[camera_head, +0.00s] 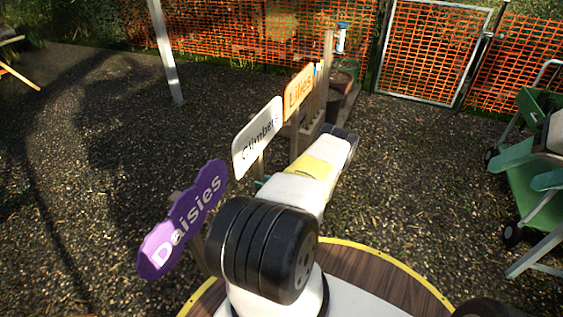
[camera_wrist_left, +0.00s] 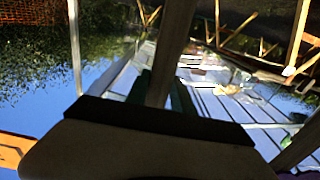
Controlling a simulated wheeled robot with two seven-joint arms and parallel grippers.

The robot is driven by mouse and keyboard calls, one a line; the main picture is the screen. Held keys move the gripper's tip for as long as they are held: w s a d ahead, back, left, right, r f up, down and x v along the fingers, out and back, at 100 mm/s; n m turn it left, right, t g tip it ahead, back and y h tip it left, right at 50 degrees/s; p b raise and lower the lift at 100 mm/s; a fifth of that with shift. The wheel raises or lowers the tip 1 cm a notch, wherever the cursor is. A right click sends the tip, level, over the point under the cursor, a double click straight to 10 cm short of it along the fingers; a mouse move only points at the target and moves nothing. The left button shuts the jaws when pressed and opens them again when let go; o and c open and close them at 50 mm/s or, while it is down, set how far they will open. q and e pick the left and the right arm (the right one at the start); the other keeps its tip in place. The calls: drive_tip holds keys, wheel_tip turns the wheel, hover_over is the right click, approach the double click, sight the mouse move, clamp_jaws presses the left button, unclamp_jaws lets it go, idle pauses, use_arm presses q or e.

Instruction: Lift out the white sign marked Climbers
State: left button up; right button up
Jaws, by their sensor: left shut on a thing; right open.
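The white sign marked Climbers (camera_head: 258,138) stands on a post in the middle of the head view, tilted in the picture, between the purple Daisies sign (camera_head: 182,220) and the orange Lilies sign (camera_head: 298,91). My left arm crosses in front of the lower part of its post. My left gripper (camera_wrist_left: 162,92) is mostly hidden behind the arm in the head view. In the left wrist view its dark green fingers are shut on a wooden post (camera_wrist_left: 172,50), apparently that of the Climbers sign. Whether the post's foot is in the ground is hidden. My right gripper is out of view.
The signs stand in a row with further posts and pots (camera_head: 341,80) behind Lilies. A green cart (camera_head: 535,185) stands at the right. Orange mesh fencing (camera_head: 250,35) and a gate (camera_head: 432,50) close off the back. Open dark ground (camera_head: 90,130) lies to the left.

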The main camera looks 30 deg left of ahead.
sight(261, 158)
use_arm(q)
drive_tip(key=shift+r, duration=0.1)
clamp_jaws()
drive_tip(key=shift+r, duration=6.2)
